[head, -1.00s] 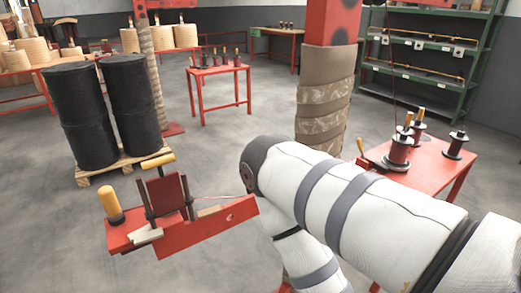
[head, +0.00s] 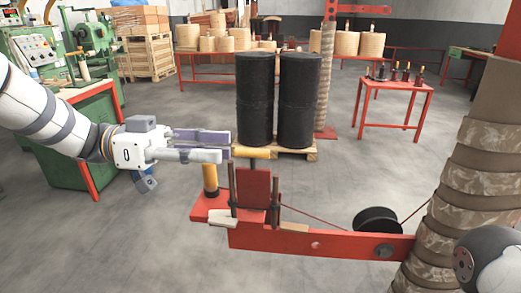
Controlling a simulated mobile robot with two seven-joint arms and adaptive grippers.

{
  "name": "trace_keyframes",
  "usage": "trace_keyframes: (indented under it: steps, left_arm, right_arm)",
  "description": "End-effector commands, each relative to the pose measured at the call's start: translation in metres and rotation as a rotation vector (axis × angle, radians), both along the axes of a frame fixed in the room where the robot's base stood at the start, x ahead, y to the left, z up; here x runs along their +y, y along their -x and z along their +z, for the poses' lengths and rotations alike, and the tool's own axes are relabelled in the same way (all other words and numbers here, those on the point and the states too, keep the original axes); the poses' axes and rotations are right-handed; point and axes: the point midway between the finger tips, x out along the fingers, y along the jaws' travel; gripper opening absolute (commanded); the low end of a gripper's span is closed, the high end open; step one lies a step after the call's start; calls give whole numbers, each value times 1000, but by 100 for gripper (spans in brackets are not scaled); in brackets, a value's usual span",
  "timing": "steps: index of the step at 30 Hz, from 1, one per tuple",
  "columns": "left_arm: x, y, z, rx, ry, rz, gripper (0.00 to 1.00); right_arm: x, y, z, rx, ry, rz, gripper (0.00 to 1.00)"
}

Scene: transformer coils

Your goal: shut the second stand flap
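A red stand (head: 330,241) runs across the lower middle of the head view toward the wrapped column. On its left part stands an upright red plate (head: 255,187) between dark posts, which may be the flap; I cannot tell for sure. A yellow horizontal handle (head: 251,153) sits above the plate, and an upright yellow handle (head: 210,180) stands to its left. My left gripper (head: 226,146) comes in from the left, open and empty, its fingertips pointing right, close to both handles in the picture. Contact is not clear. My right gripper is out of view.
A black spool (head: 377,219) with a thread sits at the stand's right part, near the wrapped column (head: 474,190). Two black drums (head: 297,100) stand on a pallet behind. Green machines (head: 88,150) are at left. The floor left of the stand is clear.

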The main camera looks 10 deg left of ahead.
Motion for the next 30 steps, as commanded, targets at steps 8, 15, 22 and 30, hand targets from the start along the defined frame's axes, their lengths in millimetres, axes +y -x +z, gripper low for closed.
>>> trace_keyframes:
  steps: [8,15,22,30]
  left_arm:
    - [-59,1,2,-3,0,-1,31]
    - [-71,0,0,-2,1,1,31]
    - [-71,0,0,-1,1,1,11]
    - [-71,0,0,-1,1,1,0]
  right_arm:
    - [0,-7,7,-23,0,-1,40]
    - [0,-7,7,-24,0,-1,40]
    - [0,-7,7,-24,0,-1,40]
    - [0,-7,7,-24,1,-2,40]
